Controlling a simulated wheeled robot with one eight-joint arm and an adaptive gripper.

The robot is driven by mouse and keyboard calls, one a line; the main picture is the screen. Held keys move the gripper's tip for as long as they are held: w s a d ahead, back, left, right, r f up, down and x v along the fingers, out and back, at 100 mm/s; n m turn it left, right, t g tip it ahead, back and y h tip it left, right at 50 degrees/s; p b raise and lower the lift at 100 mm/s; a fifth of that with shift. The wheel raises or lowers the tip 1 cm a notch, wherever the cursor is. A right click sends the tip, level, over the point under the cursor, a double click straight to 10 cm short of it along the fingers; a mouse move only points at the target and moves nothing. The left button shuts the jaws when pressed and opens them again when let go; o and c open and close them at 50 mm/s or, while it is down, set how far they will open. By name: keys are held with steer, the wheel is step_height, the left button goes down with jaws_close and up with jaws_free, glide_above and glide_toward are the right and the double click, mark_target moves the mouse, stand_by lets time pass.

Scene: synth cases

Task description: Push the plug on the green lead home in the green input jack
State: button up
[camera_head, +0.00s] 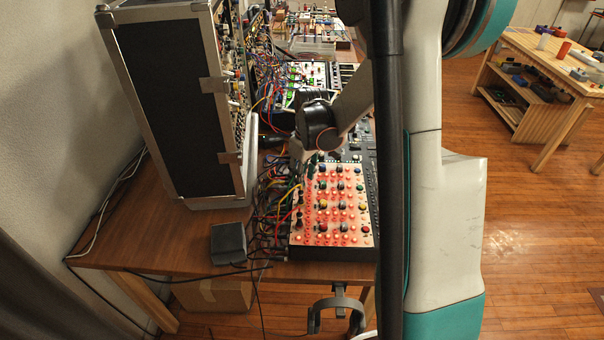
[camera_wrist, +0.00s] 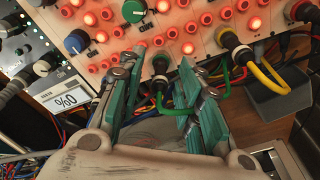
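In the wrist view a dark plug (camera_wrist: 160,68) stands at the lower edge of the lit synth panel (camera_wrist: 108,22). A green lead (camera_wrist: 172,111) bends away from its back end to the right. The jack behind the plug is hidden, so how deep the plug sits cannot be told. My gripper (camera_wrist: 160,60) is open, with one teal-padded finger on each side of the plug and a visible gap to both.
Close to the right finger, a thick dark plug (camera_wrist: 232,43) with a yellow lead (camera_wrist: 262,77) sits in the panel. A small dark box (camera_wrist: 282,92) lies to the right. A rack case (camera_head: 178,105) stands left of the panel, with many cables between.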

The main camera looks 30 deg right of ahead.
mark_target(305, 189)
step_height(305, 189, up, 12)
steer(key=s, duration=0.1)
steer(key=shift+s+d, duration=0.2)
stand_by(0.4)
stand_by(0.4)
